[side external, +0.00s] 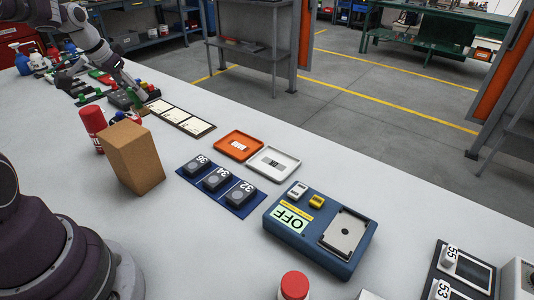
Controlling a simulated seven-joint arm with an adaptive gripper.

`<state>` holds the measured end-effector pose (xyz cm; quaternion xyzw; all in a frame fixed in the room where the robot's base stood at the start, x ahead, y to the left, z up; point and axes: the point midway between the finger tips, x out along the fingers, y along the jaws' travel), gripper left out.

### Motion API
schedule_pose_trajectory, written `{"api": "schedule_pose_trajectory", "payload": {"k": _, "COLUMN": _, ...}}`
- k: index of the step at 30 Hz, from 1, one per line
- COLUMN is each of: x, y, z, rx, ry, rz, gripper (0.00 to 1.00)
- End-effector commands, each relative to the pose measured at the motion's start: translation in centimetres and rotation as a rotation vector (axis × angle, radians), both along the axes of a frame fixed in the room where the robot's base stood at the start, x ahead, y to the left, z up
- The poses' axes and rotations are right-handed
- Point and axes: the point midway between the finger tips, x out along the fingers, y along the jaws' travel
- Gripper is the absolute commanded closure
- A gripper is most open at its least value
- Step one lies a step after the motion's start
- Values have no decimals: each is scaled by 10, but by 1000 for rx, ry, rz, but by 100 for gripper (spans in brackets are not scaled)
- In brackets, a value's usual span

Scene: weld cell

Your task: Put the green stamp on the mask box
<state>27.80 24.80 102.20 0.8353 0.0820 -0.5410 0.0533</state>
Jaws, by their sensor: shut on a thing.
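My gripper (139,94) is small and far off at the upper left, low over the table. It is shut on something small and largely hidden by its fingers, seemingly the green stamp. Small green and red pieces (149,91) show right beside the fingertips. I cannot make out which box is the mask box; no mask label is readable. A plain brown box (138,160) stands upright in the left middle, well nearer the camera than my gripper.
A row of white cards (180,117), an orange tray (239,146), a white tray (274,164), numbered blocks (216,180) and a blue device marked OFF (320,230) run rightward.

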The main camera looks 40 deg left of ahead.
Motion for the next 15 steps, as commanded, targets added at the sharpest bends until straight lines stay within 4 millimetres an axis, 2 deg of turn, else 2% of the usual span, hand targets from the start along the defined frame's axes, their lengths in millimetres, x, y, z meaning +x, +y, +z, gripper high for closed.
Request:
{"api": "schedule_pose_trajectory", "payload": {"k": 5, "x": -42, "y": -15, "z": 47, "rx": 7, "ry": -3, "rz": 18, "gripper": 100}}
{"api": "schedule_pose_trajectory", "payload": {"k": 9, "x": -90, "y": -44, "z": 81, "rx": 5, "ry": -5, "rz": 39, "gripper": 100}}
{"api": "schedule_pose_trajectory", "payload": {"k": 12, "x": -120, "y": -71, "z": 94, "rx": 2, "ry": -8, "rz": 50, "gripper": 100}}
{"api": "schedule_pose_trajectory", "payload": {"k": 15, "x": -147, "y": -98, "z": 100, "rx": 3, "ry": -9, "rz": 54, "gripper": 100}}
